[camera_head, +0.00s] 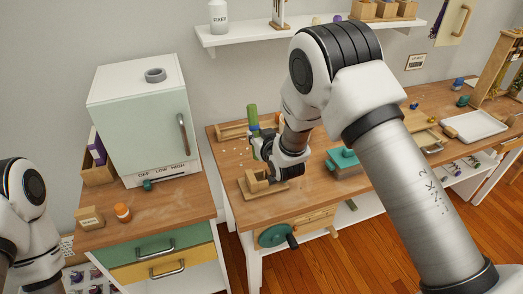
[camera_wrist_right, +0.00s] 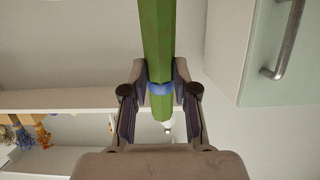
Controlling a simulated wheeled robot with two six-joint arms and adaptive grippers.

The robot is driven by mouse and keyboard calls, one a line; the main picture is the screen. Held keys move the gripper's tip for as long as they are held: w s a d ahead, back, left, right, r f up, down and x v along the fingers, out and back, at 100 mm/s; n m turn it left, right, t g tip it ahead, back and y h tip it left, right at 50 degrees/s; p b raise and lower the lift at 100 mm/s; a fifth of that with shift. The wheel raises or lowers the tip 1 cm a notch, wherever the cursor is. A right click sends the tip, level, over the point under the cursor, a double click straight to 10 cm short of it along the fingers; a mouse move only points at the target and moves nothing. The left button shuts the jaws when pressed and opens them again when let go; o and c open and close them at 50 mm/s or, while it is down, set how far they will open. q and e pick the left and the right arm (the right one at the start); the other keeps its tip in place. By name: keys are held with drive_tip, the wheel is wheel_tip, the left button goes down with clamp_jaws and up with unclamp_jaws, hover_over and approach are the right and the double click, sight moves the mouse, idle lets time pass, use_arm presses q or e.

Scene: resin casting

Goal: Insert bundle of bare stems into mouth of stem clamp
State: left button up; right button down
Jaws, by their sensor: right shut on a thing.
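The bundle of bare stems (camera_head: 252,112) is a green stick-like bundle with a blue band. It stands roughly upright in my right gripper (camera_head: 258,143), over the left part of the wooden workbench. In the right wrist view the bundle (camera_wrist_right: 157,35) runs up between the two fingers of my right gripper (camera_wrist_right: 160,85), which are shut on it at the blue band. A small wooden block on a board (camera_head: 257,181), apparently the stem clamp, sits at the bench's front left, below the gripper. Its mouth is too small to make out. My left arm shows at the left edge, but its gripper is out of view.
A teal box (camera_head: 343,163) lies right of the gripper. A wooden tray (camera_head: 232,130) is at the back. A shelf (camera_head: 300,31) hangs above.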

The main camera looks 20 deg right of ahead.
drive_tip(key=f+t, duration=0.1)
drive_tip(key=s+f+t, duration=0.1)
drive_tip(key=f, duration=0.1)
drive_tip(key=s+f+t, duration=0.1)
drive_tip(key=f, duration=0.1)
drive_tip(key=shift+d+t, duration=0.3)
wheel_tip(320, 180, down, 4)
drive_tip(key=b, duration=0.3)
drive_tip(key=shift+w+f+b, duration=0.1)
drive_tip(key=shift+f+b, duration=0.05)
drive_tip(key=shift+b, duration=0.2)
idle(0.5)
